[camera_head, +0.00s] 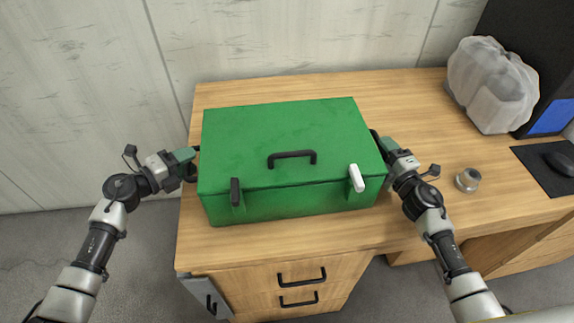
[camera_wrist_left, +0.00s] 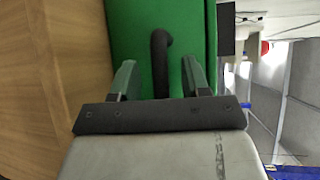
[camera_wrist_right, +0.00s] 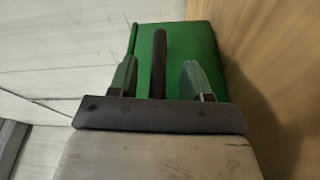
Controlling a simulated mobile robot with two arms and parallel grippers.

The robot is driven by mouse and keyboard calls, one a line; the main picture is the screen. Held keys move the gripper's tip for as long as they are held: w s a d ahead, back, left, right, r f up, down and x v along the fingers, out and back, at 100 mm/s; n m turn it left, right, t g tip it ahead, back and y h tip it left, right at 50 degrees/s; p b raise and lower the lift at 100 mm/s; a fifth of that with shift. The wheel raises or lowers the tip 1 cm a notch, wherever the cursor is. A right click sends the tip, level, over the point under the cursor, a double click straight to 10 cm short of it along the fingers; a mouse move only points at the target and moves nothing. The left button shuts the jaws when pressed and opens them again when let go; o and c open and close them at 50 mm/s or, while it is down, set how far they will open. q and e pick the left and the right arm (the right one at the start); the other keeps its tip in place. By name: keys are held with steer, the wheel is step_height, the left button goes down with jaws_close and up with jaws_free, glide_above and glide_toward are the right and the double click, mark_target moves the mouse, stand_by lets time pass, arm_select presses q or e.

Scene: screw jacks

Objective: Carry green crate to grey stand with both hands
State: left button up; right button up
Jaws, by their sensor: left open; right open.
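The green crate (camera_head: 290,140) is closed and sits on the wooden desk. It has a black handle on its lid, and one black and one white latch at its front. My left gripper (camera_head: 194,161) is at the crate's left side. In the left wrist view its open fingers (camera_wrist_left: 157,80) stand on either side of a black side handle (camera_wrist_left: 159,62). My right gripper (camera_head: 381,145) is at the crate's right side. In the right wrist view its open fingers (camera_wrist_right: 160,80) stand on either side of another black side handle (camera_wrist_right: 158,60). No grey stand can be made out.
The wooden desk (camera_head: 430,130) has free room behind the crate and to its right. A wall is behind.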

arm_select(q)
steer(key=shift+w+d, duration=0.15)
steer(key=shift+d, duration=0.1)
arm_select(e)
steer(key=shift+w+a, duration=0.1)
steer(key=shift+w, duration=0.15)
arm_select(q)
steer(key=shift+c, duration=0.4)
arm_select(e)
steer(key=shift+c, duration=0.5)
arm_select(q)
jaws_close()
arm_select(e)
jaws_close()
arm_select(q)
steer(key=shift+f, duration=0.1)
steer(key=shift+r, duration=0.25)
arm_select(e)
steer(key=shift+r, duration=0.25)
